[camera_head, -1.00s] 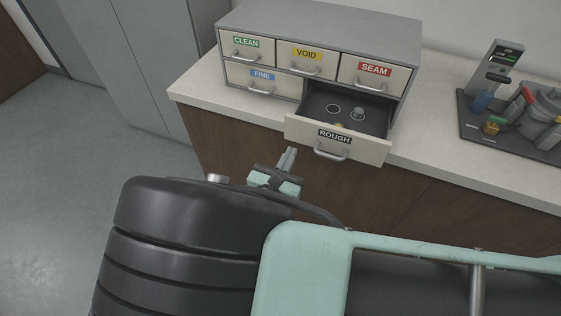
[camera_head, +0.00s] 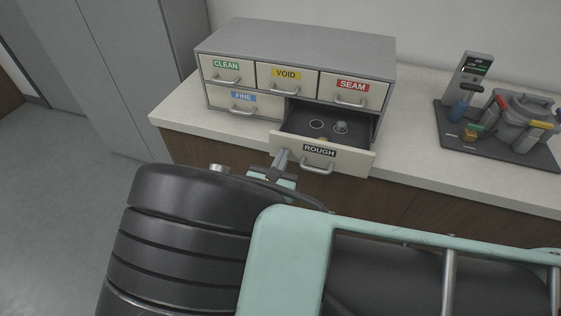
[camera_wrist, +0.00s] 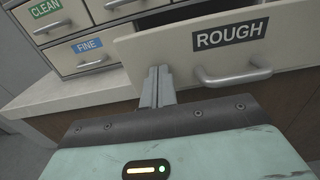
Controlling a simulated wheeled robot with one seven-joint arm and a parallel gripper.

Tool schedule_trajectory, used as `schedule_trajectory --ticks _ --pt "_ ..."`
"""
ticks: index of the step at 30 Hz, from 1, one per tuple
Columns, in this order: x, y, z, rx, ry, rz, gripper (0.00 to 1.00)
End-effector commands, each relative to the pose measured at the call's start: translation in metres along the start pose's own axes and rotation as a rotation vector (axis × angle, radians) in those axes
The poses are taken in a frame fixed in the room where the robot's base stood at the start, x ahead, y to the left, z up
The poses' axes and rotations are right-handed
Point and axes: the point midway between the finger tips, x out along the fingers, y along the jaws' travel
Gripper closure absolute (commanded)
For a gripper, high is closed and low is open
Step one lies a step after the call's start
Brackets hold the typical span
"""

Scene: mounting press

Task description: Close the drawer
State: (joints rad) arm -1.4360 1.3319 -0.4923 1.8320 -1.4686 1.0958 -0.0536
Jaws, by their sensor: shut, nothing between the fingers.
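The drawer labelled ROUGH (camera_head: 345,162) stands pulled out at the lower right of the grey cabinet (camera_head: 300,40). Inside it lie a ring-shaped outline and a small round grey piece (camera_head: 340,127). My gripper (camera_head: 281,157) is shut and empty, its fingertips at the left part of the drawer front. In the wrist view the shut fingers (camera_wrist: 157,74) overlap the lower left of the drawer front (camera_wrist: 160,45), left of its handle (camera_wrist: 232,76). I cannot tell whether they touch it.
The shut drawers CLEAN (camera_head: 226,78), VOID (camera_head: 286,87), SEAM (camera_head: 351,99) and FINE (camera_head: 243,108) surround the opening. A black tray (camera_head: 500,151) with a device and coloured-handled tools stands on the counter (camera_head: 190,119) at the right.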

Motion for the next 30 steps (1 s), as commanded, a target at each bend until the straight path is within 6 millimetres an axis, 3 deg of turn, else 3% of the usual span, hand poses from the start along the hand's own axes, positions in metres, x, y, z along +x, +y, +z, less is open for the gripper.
schedule_trajectory --ticks 18,24,30 --pt "0.126 -0.001 -0.001 -0.001 -0.001 -0.002 1.0" --pt "0.149 -0.001 -0.001 -0.001 -0.001 -0.002 1.0" --pt "0.158 0.0 0.0 -0.001 -0.002 0.0 1.0"
